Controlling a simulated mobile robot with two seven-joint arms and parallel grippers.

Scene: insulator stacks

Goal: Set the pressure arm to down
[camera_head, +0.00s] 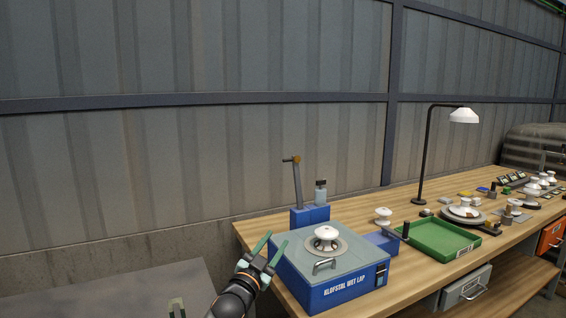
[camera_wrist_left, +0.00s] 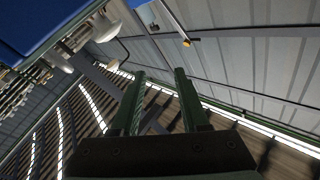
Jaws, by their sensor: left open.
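The pressure arm (camera_head: 297,184) stands almost upright, with a yellow-orange knob at its top, on a blue block at the back left of the blue lap machine (camera_head: 335,292). In the left wrist view the arm's knob (camera_wrist_left: 187,43) shows beyond the fingertips, near the top. A white insulator (camera_head: 326,233) sits on the machine's round grey plate. My left gripper (camera_head: 276,240) is open and empty beside the machine's left edge, in front of and below the pressure arm, apart from it. Its green fingers (camera_wrist_left: 159,74) show spread in the left wrist view. My right gripper is in neither view.
A small bottle (camera_head: 320,192) stands on the blue block right of the arm. A green tray (camera_head: 442,240), a black desk lamp (camera_head: 463,116) and several insulators fill the wooden bench to the right. A corrugated wall (camera_head: 200,160) rises behind; space above the machine is clear.

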